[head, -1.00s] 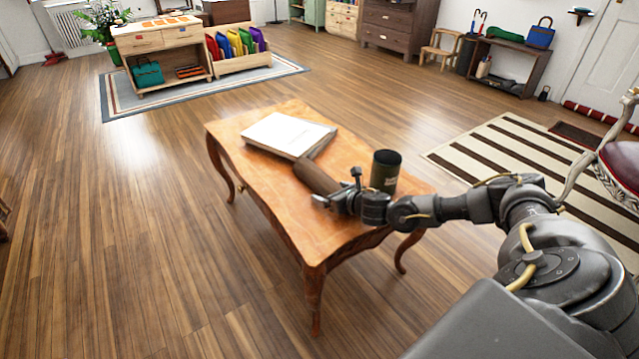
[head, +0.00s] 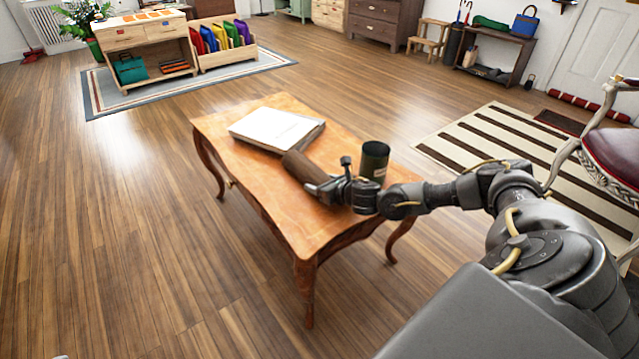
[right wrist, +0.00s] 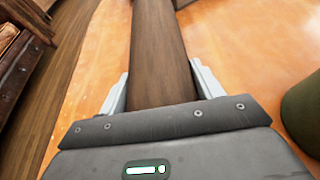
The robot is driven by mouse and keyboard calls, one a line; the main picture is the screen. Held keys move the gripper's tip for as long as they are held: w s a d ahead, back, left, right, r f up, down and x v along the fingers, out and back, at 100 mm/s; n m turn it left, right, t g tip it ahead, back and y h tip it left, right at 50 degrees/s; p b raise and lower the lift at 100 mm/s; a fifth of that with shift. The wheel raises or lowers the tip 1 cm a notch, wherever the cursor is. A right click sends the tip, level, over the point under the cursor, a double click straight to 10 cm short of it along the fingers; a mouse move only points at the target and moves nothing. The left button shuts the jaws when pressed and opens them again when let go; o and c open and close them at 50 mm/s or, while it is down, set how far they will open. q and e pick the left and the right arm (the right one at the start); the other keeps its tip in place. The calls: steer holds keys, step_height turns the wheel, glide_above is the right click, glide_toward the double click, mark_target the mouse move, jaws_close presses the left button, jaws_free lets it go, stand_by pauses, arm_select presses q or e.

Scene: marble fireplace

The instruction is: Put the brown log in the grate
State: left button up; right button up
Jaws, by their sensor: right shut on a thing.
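The brown log (head: 304,168) is above or on the orange-brown wooden table (head: 262,200), between a white book and a dark green canister. My right gripper (head: 325,184) is shut on the log near its close end. In the right wrist view the log (right wrist: 160,50) runs straight away between the two pale fingers (right wrist: 158,88). I cannot tell whether the log still touches the tabletop. The grate is not in view.
The white book (head: 277,128) lies at the table's far side. The dark green canister (head: 374,160) stands right beside my right gripper. A red-seated chair (head: 612,152) stands at the right. Open wooden floor lies left of the table.

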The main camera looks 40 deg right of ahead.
mark_target(320, 176)
steer(key=r, duration=0.1)
steer(key=r+p, duration=0.1)
steer(key=r, duration=0.1)
steer(key=shift+s+a+r, duration=0.1)
steer(key=shift+a, duration=0.1)
arm_select(q)
steer(key=shift+w+d+f+m+g+p, duration=0.2)
steer(key=shift+w+d+f+g, duration=0.15)
steer(key=shift+d+f+g, duration=0.45)
steer(key=shift+w+d+f+m+g+p, duration=0.2)
steer(key=shift+w+d+f+g, duration=0.25)
steer(key=shift+g, duration=0.65)
arm_select(e)
steer(key=s+a+r, duration=0.9)
steer(key=a, duration=0.1)
steer(key=shift+a, duration=0.15)
arm_select(q)
steer(key=shift+s+r, duration=0.1)
steer(key=shift+r, duration=0.05)
